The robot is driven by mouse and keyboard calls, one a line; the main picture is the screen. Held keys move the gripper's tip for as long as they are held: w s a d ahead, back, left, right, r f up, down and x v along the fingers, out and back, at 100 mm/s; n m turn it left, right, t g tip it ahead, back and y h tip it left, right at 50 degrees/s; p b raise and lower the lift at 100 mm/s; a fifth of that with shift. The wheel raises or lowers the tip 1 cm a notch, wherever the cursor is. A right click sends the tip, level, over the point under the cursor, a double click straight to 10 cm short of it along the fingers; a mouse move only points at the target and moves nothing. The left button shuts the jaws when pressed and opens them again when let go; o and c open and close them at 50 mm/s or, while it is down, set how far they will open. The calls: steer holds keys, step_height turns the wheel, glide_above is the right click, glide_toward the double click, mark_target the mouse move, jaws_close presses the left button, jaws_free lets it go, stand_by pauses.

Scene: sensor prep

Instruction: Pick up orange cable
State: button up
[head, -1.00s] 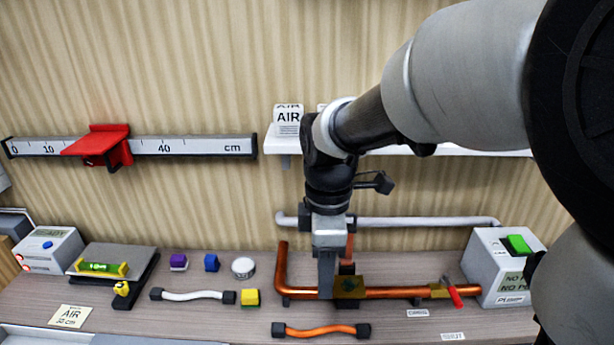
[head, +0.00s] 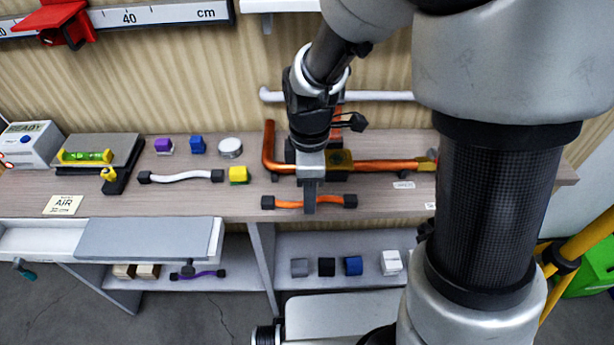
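The orange cable (head: 328,202) has black end blocks and lies near the front edge of the workbench, left to right. My gripper (head: 310,208) points down over the middle of the cable and hides a short part of it. Its fingers look like one narrow strip from here, so I cannot tell whether they are open or shut, or whether they touch the cable.
A copper pipe (head: 385,165) with a brass valve block (head: 340,160) runs just behind the cable. An open drawer (head: 150,239) juts out at the front left. The shelf below holds several small cubes.

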steer(key=shift+f, duration=0.55)
jaws_close()
steer(key=shift+r, duration=0.1)
